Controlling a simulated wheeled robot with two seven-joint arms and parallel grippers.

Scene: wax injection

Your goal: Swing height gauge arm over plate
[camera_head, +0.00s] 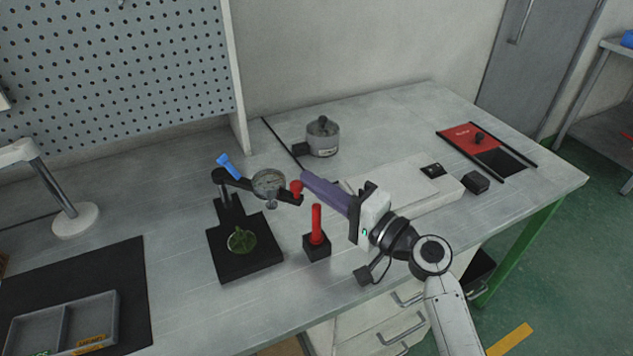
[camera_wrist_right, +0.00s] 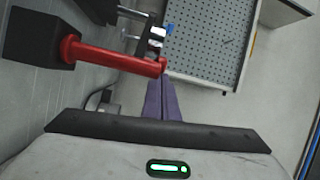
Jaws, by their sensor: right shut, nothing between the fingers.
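The height gauge stands on a black base plate (camera_head: 265,262). Its black arm (camera_head: 238,182) extends right from the post at the back and carries a round dial (camera_head: 268,183). A red knob (camera_head: 296,187) is at the arm's end. A green leaf-like piece (camera_head: 242,240) lies on the plate, below and left of the dial. My right gripper (camera_head: 306,177) has purple fingers, shut and empty, with tips close beside the red knob; I cannot tell whether they touch. The fingers show in the wrist view (camera_wrist_right: 163,100). My left gripper is not in view.
A red post on a black block (camera_head: 317,249) stands just right of the plate, near my right fingers. A grey pot (camera_head: 323,138) is behind. A pale flat box (camera_head: 415,185) lies behind my right wrist. A divided tray (camera_head: 65,325) sits front left.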

